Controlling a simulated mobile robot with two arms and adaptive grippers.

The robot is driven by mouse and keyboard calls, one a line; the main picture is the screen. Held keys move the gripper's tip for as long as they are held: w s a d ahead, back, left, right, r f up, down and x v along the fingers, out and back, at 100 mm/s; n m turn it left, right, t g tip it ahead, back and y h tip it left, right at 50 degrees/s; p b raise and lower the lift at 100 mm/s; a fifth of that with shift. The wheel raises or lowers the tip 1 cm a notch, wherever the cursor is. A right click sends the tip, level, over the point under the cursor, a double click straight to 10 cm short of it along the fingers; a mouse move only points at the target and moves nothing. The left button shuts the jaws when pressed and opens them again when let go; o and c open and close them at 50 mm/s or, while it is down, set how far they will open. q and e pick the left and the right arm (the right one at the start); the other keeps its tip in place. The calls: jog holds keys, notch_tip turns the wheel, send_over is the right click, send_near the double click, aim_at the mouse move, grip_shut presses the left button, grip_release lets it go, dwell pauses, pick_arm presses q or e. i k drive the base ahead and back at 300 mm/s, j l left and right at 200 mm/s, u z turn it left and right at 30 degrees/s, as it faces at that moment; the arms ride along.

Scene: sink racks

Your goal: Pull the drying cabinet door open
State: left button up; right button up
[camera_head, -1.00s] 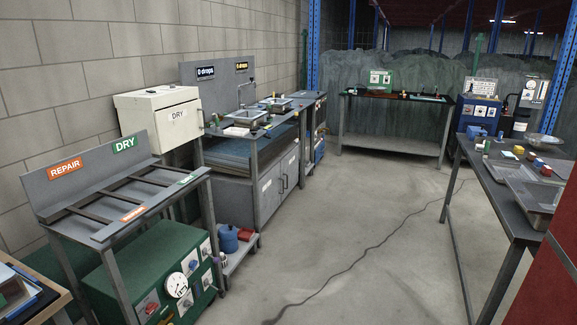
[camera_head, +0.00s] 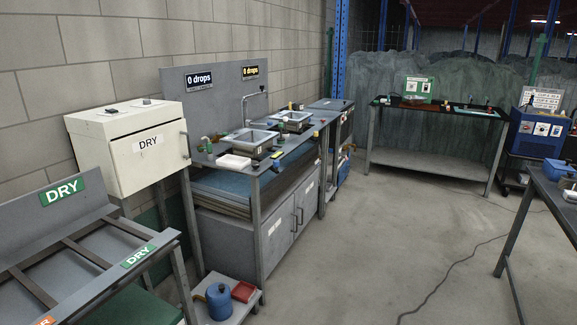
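The drying cabinet (camera_head: 100,139) is a cream-white box against the block wall at the left, above and behind the grey rack bench. Its door (camera_head: 148,160) faces the room, carries a DRY label (camera_head: 148,143) and looks shut. A dark vertical handle (camera_head: 185,145) sits at the door's right edge. Two small dark objects lie on the cabinet's top. Neither of my grippers is in view.
The sloped rack bench (camera_head: 90,250) with a green DRY sign stands in front of the cabinet. The sink bench (camera_head: 262,150) adjoins it at the right. A low cart (camera_head: 225,305) holds a blue container (camera_head: 219,301) and a red box. The floor (camera_head: 370,240) is clear, apart from a dark cable.

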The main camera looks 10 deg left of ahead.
aim_at(142, 160)
jog(key=i+z, duration=0.2)
jog(key=i, duration=0.7)
jog(key=i+j+z, duration=0.15)
jog(key=i, duration=0.8)
